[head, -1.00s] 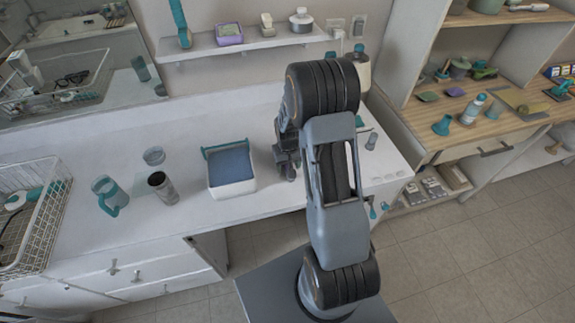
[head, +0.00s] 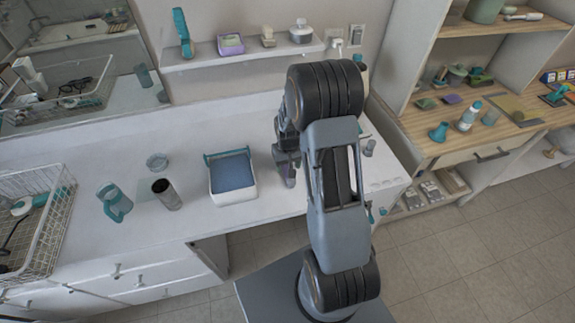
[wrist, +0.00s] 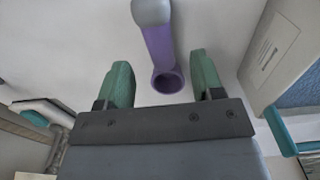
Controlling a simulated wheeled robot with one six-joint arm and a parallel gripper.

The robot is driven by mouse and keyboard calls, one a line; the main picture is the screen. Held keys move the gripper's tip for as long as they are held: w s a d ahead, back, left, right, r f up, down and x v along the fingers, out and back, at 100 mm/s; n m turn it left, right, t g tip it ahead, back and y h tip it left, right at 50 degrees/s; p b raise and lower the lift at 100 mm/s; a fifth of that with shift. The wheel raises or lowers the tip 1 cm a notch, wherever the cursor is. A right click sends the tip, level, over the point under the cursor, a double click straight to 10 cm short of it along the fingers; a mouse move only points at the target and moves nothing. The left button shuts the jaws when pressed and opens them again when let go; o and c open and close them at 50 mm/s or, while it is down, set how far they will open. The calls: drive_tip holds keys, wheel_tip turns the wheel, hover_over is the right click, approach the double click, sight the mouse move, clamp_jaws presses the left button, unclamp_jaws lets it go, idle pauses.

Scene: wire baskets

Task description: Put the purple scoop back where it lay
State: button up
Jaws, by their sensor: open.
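The purple scoop (wrist: 160,45) shows in the wrist view against the white counter, with a pale grey end at the top and a hollow purple end lower down. My gripper (wrist: 160,64) is open, its green fingers apart on either side of the scoop's hollow end. I see a gap between each finger and the scoop. In the head view my gripper (head: 287,165) is low over the counter, right of the white box, with a purple patch of the scoop (head: 290,178) at its tip. My arm hides part of this area.
The white box (head: 233,197) with a blue inside and teal handle stands close to the left of my gripper. A dark cup (head: 168,195), a teal mug (head: 115,203) and a wire basket (head: 45,235) are further left. A shelf (head: 245,50) hangs on the wall behind.

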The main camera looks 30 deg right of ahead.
drive_tip(key=shift+r+p, duration=0.9)
drive_tip(key=shift+r, duration=0.55)
wheel_tip(320, 180, up, 14)
drive_tip(key=b, duration=0.1)
drive_tip(key=shift+b, duration=0.4)
drive_tip(key=shift+f, duration=0.1)
